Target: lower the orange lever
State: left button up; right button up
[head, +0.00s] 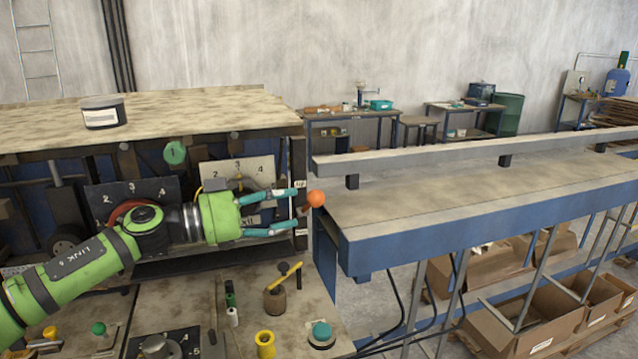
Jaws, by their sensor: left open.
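The orange lever shows as a round orange knob (316,199) at the right edge of the machine, next to the near left corner of the long table. A short brownish stem runs down and left from the knob. My left gripper (301,208) is open, with its two teal fingers pointing right. The upper fingertip ends just left of the knob and the lower one ends below and left of it. I cannot tell whether either finger touches the lever. My right gripper is not in view.
The long blue-edged table (440,205) with a raised rail stands to the right. The control panel below holds a yellow-handled lever (288,276), a teal button (321,333) and a yellow knob (265,342). A dark round container (102,115) stands on the machine top.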

aim_at(315, 196)
pick_arm(q)
jog(key=d, duration=0.1)
jog(key=d+p, duration=0.1)
jog(key=d+r+p, duration=0.1)
jog(key=d, duration=0.1)
jog(key=shift+w, duration=0.35)
jog(key=shift+f+p+x, duration=0.2)
jog(key=shift+p+x, duration=0.2)
jog(key=shift+x, duration=0.75)
jog(key=shift+w+d+f, duration=0.15)
jog(key=shift+w, duration=0.25)
jog(key=shift+s, duration=0.1)
grip_shut()
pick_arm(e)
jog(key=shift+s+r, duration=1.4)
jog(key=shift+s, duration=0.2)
